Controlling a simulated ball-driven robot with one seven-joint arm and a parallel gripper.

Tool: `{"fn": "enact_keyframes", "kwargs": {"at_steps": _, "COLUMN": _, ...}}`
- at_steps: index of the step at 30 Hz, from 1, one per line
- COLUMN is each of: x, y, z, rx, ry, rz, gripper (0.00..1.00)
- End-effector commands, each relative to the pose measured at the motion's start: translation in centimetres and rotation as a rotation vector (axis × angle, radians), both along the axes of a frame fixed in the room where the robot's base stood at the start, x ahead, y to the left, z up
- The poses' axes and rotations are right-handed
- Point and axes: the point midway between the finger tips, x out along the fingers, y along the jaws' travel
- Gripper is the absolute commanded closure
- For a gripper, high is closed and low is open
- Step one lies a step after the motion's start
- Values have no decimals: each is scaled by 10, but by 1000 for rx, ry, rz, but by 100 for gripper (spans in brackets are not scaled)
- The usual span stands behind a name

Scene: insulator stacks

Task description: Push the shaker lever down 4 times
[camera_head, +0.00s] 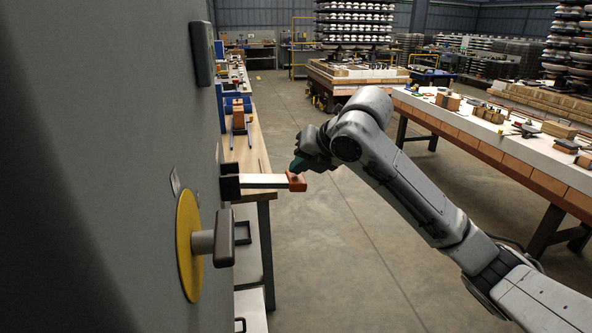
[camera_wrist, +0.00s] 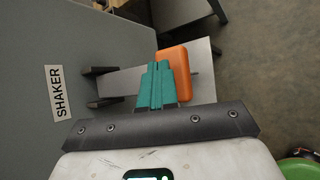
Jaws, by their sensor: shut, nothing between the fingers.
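The shaker lever (camera_head: 262,181) is a flat pale bar that sticks out from a dark bracket (camera_head: 229,184) on the grey panel and looks about level. Its orange end block (camera_head: 297,182) is at the free end. My gripper (camera_head: 299,164) is just above this block. In the wrist view, my teal fingers (camera_wrist: 157,68) are together and empty, overlapping the view of the orange block (camera_wrist: 176,65). I cannot tell whether they touch it. The SHAKER label (camera_wrist: 58,92) is on the panel at the left.
A yellow disc (camera_head: 188,245) with a dark T-shaped handle (camera_head: 224,238) is on the panel, nearer than the lever. A wooden bench (camera_head: 256,152) stands behind the lever. A long worktable (camera_head: 520,145) is at the right. Open floor (camera_head: 330,240) lies between.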

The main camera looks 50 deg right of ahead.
Motion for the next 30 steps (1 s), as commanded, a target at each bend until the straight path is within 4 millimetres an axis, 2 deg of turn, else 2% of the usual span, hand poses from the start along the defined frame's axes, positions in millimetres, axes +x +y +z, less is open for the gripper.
{"fn": "enact_keyframes", "kwargs": {"at_steps": 30, "x": 0, "y": 1, "z": -13, "rx": 1, "ry": 4, "rz": 1, "gripper": 100}}
